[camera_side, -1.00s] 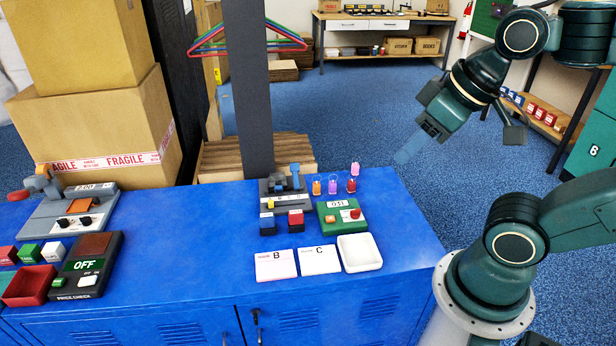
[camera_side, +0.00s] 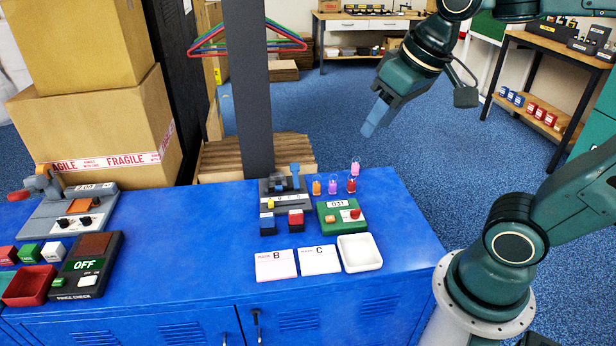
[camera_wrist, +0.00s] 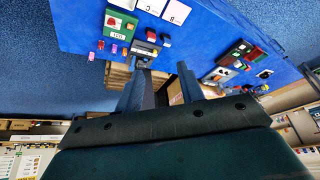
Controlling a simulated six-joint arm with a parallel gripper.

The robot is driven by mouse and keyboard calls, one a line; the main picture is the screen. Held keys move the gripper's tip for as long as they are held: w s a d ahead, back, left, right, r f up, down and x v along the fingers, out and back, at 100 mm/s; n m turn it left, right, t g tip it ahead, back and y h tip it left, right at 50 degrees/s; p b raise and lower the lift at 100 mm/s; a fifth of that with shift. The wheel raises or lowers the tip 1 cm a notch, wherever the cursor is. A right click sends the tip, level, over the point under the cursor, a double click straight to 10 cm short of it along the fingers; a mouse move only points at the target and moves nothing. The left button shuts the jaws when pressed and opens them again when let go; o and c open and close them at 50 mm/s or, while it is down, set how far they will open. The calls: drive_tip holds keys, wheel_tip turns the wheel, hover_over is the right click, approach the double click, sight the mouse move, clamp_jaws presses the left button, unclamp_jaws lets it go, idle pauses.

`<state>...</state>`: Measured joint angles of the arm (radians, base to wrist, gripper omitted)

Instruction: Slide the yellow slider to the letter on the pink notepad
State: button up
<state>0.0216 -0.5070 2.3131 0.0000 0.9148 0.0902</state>
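The yellow slider (camera_side: 271,205) is near the left end of a lettered white strip on a dark grey device (camera_side: 303,202) at the back of the blue locker top. The strip's letters are too small to read. The pink notepad (camera_side: 276,265) at the front shows the letter B. A white notepad (camera_side: 319,260) to its right shows C. My gripper (camera_side: 370,128) is in the air behind and right of the device, well apart from it, pointing down-left. In the wrist view my gripper (camera_wrist: 161,72) has its fingers apart and nothing between them.
A green box (camera_side: 341,215) with 031, a white tray (camera_side: 360,253), blue and red blocks (camera_side: 296,220) and several small coloured tags (camera_side: 333,187) surround the device. A dark column (camera_side: 248,90) stands behind it. The locker top's middle (camera_side: 180,240) is clear.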

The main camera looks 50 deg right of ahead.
drive_tip(key=w+d+m+g, duration=0.1)
drive_tip(key=w+d+m, duration=0.1)
drive_tip(key=w, duration=1)
drive_tip(key=m+g, duration=0.4)
drive_tip(key=m, duration=0.2)
hover_over(271, 202)
wheel_tip(271, 202, down, 25)
drive_tip(key=shift+w+d+f, duration=0.1)
drive_tip(key=shift+w+f, duration=0.05)
drive_tip(key=shift+f, duration=0.3)
drive_tip(key=shift+f, duration=0.2)
wheel_tip(271, 202, down, 13)
drive_tip(key=shift+f, duration=0.2)
clamp_jaws()
